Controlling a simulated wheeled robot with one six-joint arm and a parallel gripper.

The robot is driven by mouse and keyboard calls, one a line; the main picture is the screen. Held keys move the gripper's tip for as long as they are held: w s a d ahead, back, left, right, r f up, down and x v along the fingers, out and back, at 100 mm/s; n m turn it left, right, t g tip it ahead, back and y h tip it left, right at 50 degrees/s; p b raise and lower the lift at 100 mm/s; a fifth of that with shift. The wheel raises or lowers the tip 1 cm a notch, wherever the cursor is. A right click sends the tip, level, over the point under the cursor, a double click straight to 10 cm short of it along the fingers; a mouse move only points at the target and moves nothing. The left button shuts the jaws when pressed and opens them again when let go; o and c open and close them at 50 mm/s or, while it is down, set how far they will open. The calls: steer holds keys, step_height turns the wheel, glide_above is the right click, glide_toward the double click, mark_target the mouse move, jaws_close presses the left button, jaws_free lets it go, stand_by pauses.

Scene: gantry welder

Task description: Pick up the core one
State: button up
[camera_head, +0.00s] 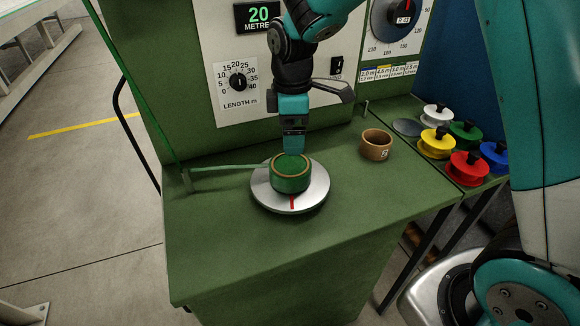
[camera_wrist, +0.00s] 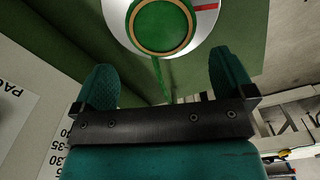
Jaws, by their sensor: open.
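A core wound with green material (camera_head: 291,174) sits upright on a round silver turntable (camera_head: 318,193) with a red mark. It also shows in the wrist view (camera_wrist: 161,26), where a tan ring surrounds its green middle. A green strand (camera_head: 230,168) runs to it from a post at the left. My gripper (camera_head: 293,149) points down just above the wound core. In the wrist view my gripper (camera_wrist: 162,62) is open and empty, with the core beyond its fingertips. A brown ring-shaped core (camera_head: 376,145) with a small label, possibly a 2, stands apart at the right. No number shows on the wound core.
Several coloured spools, including a red one (camera_head: 466,169) and a yellow one (camera_head: 436,143), stand at the right. A flat grey disc (camera_head: 407,128) lies near them. The front of the green bench (camera_head: 240,262) is clear.

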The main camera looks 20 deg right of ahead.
step_height(320, 180, down, 6)
steer(key=shift+f+p, duration=0.25)
steer(key=shift+p, duration=0.25)
steer(key=shift+a+f+p, duration=0.2)
steer(key=shift+f+p, duration=0.8)
steer(key=shift+f, duration=1.65)
steer(key=c, duration=0.7)
steer(key=shift+r, duration=0.1)
step_height(320, 180, up, 19)
steer(key=b, duration=1)
glide_above(290, 168)
steer(key=shift+f, duration=5.15)
